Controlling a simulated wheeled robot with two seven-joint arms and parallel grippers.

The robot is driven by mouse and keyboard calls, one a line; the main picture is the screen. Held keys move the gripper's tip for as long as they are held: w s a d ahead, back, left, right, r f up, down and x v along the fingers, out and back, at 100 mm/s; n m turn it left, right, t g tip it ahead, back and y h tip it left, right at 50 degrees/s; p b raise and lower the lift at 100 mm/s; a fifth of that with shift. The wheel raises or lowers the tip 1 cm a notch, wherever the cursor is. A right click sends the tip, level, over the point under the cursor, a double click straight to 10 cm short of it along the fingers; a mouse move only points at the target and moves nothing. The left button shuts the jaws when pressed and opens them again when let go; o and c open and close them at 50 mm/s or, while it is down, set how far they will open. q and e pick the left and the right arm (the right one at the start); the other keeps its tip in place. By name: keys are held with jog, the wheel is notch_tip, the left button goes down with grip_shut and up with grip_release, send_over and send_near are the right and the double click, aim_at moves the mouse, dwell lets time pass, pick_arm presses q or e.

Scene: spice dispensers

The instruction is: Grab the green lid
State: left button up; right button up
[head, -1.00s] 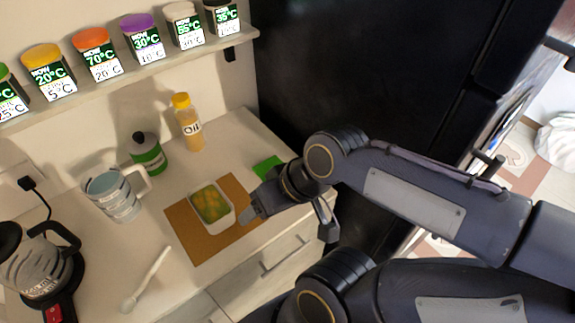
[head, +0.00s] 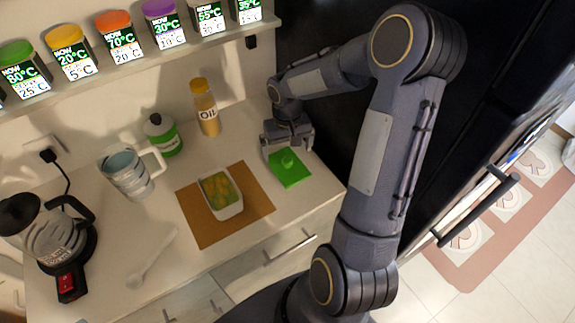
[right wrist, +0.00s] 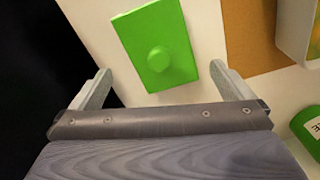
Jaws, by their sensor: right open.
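The green lid (head: 289,169) lies flat on the counter, right of the brown mat. It is rectangular with a round knob in its middle. My right gripper (head: 288,148) is at the lid's far edge, pointing down toward it. In the right wrist view the lid (right wrist: 155,45) lies ahead of the open, empty jaws (right wrist: 160,82), with its knob between the fingers' lines and its near edge close to the fingertips. The fingers do not hold the lid. My left gripper is not in view.
A white container with yellow-green food (head: 220,195) stands on the brown mat (head: 203,230). An oil bottle (head: 206,108), a green jar (head: 163,135), a mug (head: 128,174), a spoon (head: 150,262) and a kettle (head: 45,235) are to the left. The dark fridge is close on the right.

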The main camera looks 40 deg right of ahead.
aim_at(288, 159)
notch_tip(288, 159, down, 6)
jog(key=shift+r+p, duration=0.1)
jog(key=shift+p, duration=0.6)
jog(key=c, duration=0.8)
jog(key=shift+o, duration=0.2)
